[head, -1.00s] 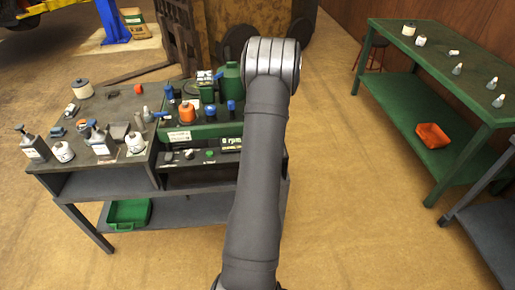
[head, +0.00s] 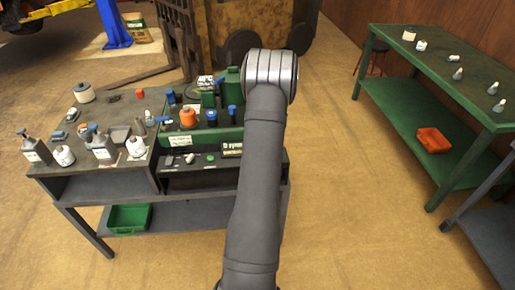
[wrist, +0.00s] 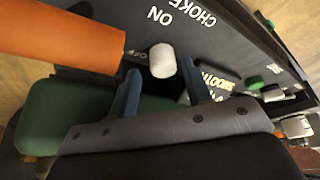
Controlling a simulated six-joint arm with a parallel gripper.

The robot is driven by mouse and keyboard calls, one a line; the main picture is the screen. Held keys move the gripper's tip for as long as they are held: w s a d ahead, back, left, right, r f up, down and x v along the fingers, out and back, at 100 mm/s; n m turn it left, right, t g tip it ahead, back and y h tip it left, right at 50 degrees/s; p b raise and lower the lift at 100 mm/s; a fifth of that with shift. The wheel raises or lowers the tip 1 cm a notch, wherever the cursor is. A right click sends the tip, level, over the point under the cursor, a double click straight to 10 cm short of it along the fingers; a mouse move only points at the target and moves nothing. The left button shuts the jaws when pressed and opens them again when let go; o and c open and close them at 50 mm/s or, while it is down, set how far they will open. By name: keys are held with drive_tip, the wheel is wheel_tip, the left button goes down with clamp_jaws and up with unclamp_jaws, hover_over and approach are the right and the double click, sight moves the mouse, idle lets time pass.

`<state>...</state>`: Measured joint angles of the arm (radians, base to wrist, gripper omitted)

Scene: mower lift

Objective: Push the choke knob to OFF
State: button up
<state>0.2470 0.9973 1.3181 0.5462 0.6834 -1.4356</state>
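The choke knob (wrist: 162,60), a pale grey cylinder, stands on the dark panel (wrist: 100,30) in the wrist view. The panel has upside-down white lettering, CHOKE and ON, with a partly covered word beside the knob that looks like OFF. My gripper (wrist: 157,70) is open, its two blue fingers on either side of the knob's lower part as seen. I cannot tell whether a finger touches it. In the head view the dark panel (head: 174,177) is at the front of the green machine. I cannot make out my gripper there; my arm blocks part of that area.
An orange cylinder (wrist: 60,38) lies close to the left finger in the wrist view. A green rounded body (wrist: 60,115) is below it. Bottles and small parts crowd the grey bench (head: 110,168) in the head view. The floor to the right is clear up to a green table (head: 480,105).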

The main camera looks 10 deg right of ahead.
drive_tip(key=shift+s, duration=0.1)
drive_tip(key=shift+r, duration=0.1)
drive_tip(key=v, duration=1.7)
drive_tip(key=shift+r, duration=0.15)
wheel_tip(320, 180, up, 20)
idle(1.4)
drive_tip(key=shift+r, duration=0.2)
idle(1.8)
